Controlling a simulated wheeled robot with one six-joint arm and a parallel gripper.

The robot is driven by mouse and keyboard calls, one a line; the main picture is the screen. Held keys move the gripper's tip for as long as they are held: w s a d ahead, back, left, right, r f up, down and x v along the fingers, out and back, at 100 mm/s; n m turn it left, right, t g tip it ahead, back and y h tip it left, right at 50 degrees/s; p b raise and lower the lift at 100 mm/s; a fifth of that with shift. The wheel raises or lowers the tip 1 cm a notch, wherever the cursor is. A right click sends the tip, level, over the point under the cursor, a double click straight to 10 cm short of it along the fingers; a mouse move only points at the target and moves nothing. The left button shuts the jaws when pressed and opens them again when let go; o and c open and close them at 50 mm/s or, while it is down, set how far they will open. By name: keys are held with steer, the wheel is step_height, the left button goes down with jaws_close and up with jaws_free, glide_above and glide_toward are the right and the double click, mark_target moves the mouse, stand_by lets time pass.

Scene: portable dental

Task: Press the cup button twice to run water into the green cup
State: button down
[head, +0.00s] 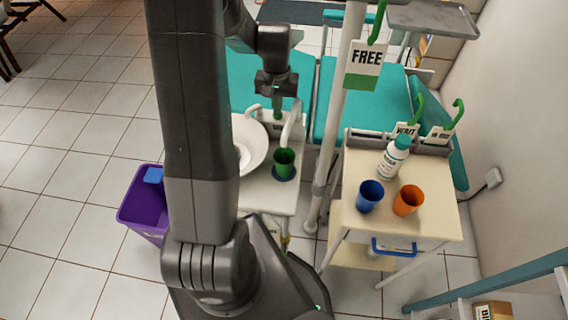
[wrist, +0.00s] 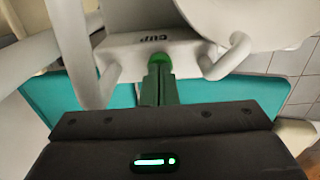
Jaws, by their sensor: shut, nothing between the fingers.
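The green cup (head: 284,162) stands upright on a dark round base on the white unit, under a curved white spout (head: 292,120). My gripper (head: 277,116) is above and behind the cup, at the unit's upper panel. In the wrist view my gripper's fingers (wrist: 158,82) are shut with nothing between them, pointing at the green cup button (wrist: 160,62) below the "CUP" label (wrist: 157,38). The fingertips overlap the lower part of the button in the picture; I cannot tell whether they touch it. No water shows at the spout.
A white basin (head: 247,150) is left of the cup, partly behind my arm. A cream trolley (head: 425,172) at right holds a blue cup (head: 370,196), an orange cup (head: 408,200) and a bottle (head: 394,156). A pole with a "FREE" sign (head: 365,66) stands between. A purple bin (head: 144,205) is at left.

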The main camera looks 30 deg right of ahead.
stand_by(0.3)
steer(key=shift+r+p, duration=0.9)
steer(key=shift+r, duration=0.2)
steer(key=shift+f, duration=0.15)
steer(key=shift+f+b, duration=0.85)
steer(key=shift+f, duration=0.2)
steer(key=shift+r, duration=0.1)
steer(key=shift+r+p, duration=0.85)
steer(key=shift+r, duration=0.25)
steer(key=shift+r, duration=0.1)
step_height(320, 180, up, 6)
steer(key=p, duration=0.4)
